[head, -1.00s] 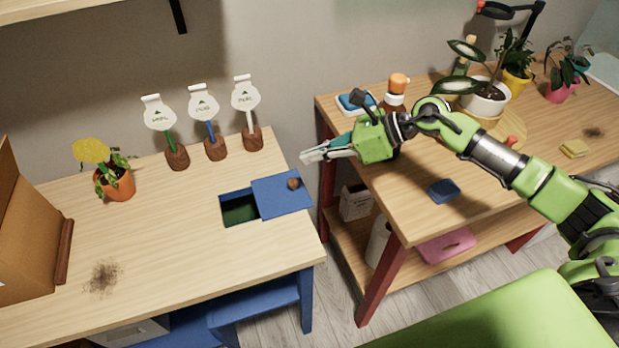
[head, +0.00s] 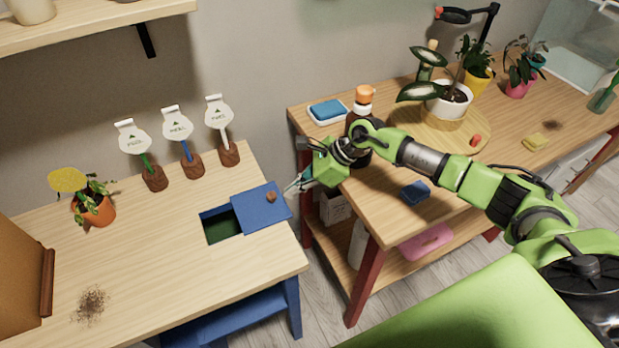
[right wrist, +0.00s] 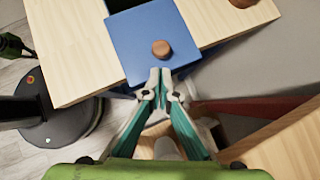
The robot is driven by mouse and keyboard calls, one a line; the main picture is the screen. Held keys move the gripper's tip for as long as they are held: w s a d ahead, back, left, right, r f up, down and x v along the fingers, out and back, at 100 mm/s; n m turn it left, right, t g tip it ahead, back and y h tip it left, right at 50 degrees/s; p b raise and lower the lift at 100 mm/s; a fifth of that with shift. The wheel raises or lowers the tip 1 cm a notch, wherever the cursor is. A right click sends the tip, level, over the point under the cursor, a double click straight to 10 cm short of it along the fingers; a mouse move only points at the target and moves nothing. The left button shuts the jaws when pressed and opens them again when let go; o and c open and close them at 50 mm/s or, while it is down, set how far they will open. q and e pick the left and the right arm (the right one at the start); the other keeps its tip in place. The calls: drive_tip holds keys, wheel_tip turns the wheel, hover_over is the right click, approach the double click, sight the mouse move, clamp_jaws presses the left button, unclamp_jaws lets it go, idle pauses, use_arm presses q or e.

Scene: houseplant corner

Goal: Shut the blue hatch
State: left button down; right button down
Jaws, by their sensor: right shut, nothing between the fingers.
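The blue hatch (head: 262,209) is a flat sliding panel with a round brown knob (head: 271,196), set in the left table's top. It stands partly open, with a dark green-floored opening (head: 222,228) showing to its left. My right gripper (head: 290,187) is shut and empty, just right of the hatch's right edge. In the right wrist view the hatch (right wrist: 140,50) lies ahead with its knob (right wrist: 161,48), and the closed fingertips (right wrist: 160,80) are near its edge, close to the knob. I cannot tell whether they touch it. My left gripper is not in view.
A gap separates the tables.

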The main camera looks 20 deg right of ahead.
drive_tip(key=shift+w+a+f, duration=0.1)
drive_tip(key=shift+w+a, duration=0.1)
drive_tip(key=shift+a, duration=0.25)
drive_tip(key=shift+w+a+f, duration=0.1)
drive_tip(key=shift+w+a, duration=0.1)
drive_tip(key=shift+a, duration=0.2)
approach(248, 216)
drive_tip(key=w+a+f, duration=0.1)
drive_tip(key=a, duration=0.1)
drive_tip(key=a+f, duration=0.1)
drive_tip(key=a, duration=0.1)
drive_tip(key=w+a+f, duration=0.1)
drive_tip(key=a, duration=0.1)
drive_tip(key=shift+w, duration=0.3)
drive_tip(key=shift+d, duration=0.1)
